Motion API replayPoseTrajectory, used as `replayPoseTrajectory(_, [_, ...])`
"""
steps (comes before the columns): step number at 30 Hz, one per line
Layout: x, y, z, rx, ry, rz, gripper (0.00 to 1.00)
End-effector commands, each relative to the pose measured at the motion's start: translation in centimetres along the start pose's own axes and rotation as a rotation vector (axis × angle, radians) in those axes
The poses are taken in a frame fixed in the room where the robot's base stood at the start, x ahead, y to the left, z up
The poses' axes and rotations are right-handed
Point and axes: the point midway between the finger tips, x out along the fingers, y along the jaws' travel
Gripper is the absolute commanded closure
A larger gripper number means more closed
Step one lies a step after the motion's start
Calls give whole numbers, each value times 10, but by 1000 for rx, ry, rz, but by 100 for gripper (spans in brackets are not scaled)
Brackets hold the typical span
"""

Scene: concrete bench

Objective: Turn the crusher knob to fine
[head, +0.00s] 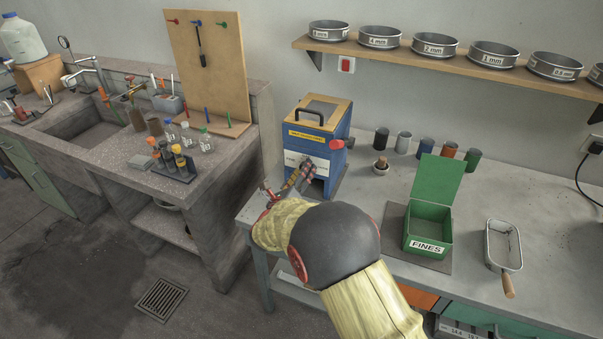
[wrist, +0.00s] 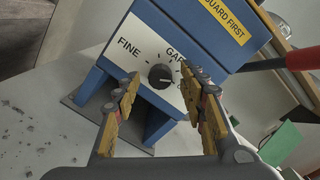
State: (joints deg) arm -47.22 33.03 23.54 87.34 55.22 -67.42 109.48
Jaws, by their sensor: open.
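The crusher (head: 323,121) is a blue box with a wooden top and black handle, standing on the bench. Its round black knob (wrist: 160,76) sits on a white dial panel in the wrist view. FINE is printed on the panel's left, GAP above; the lettering at right is mostly hidden by a finger. A pale mark on the knob seems to point right, away from FINE. My gripper (wrist: 161,88) is open, its yellow-padded fingers either side of the knob in the picture; contact cannot be told.
A red-ended lever (wrist: 302,58) sticks out on the crusher's right. A green FINES box (head: 427,236) with raised lid and a metal scoop (head: 504,246) stand further right. Sieves line the shelf (head: 450,61) above.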

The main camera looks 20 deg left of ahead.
Motion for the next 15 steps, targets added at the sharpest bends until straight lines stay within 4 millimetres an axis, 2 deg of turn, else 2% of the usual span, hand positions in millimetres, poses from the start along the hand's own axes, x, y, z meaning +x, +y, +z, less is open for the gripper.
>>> replayPoseTrajectory(2, [0,0,0,0,0,0,58])
replayPoseTrajectory(15, [0,0,0,0,0,0,83])
